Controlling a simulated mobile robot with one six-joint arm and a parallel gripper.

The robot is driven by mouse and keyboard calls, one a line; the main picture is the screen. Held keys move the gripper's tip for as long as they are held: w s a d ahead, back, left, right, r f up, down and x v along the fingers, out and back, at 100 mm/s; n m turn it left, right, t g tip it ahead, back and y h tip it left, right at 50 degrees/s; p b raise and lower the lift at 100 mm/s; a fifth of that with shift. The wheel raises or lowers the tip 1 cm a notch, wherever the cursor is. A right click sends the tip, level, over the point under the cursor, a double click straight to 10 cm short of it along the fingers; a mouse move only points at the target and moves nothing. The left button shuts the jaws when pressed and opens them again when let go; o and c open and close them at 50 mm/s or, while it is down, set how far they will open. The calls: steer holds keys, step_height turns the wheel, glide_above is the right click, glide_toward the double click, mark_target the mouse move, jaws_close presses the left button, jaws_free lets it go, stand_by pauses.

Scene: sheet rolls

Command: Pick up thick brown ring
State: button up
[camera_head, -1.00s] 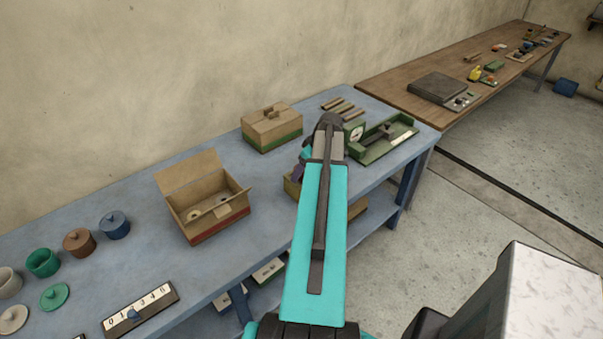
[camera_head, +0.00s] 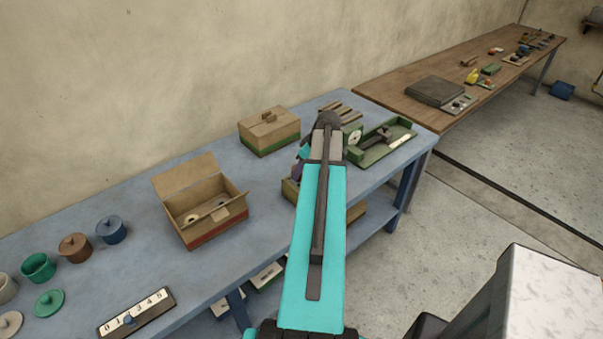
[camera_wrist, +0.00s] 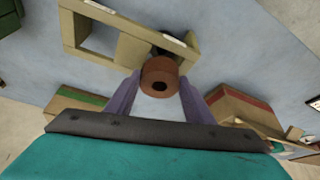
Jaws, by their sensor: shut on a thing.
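The thick brown ring (camera_wrist: 160,66) shows in the wrist view, between the two purple fingers of my gripper (camera_wrist: 160,84). My gripper is shut on it. The ring's round end with its dark hole faces the wrist camera. Behind it is a wooden frame-like holder (camera_wrist: 88,35) with square openings; I cannot tell whether the ring touches it. In the head view my arm hides the ring and most of my gripper, with only a bit of a purple finger showing. Part of the wooden holder (camera_head: 354,212) shows beside my arm.
On the blue table (camera_head: 120,190) stand an open cardboard box (camera_head: 205,232) with rings inside, a closed box (camera_head: 269,131), a green scale (camera_head: 385,143), several lidded pots and a numbered strip (camera_head: 137,312). The table's front middle is fairly clear.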

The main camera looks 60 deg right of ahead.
steer(key=shift+r+b, duration=0.5)
steer(key=shift+r, duration=0.4)
steer(key=s+a+r+b, duration=0.1)
steer(key=s+a+b, duration=0.1)
steer(key=s, duration=0.5)
steer(key=s+a+b, duration=0.2)
steer(key=s+b, duration=0.1)
steer(key=s, duration=0.5)
steer(key=shift+s+a+r, duration=0.15)
steer(key=shift+a+r, duration=0.2)
steer(key=shift+a, duration=0.05)
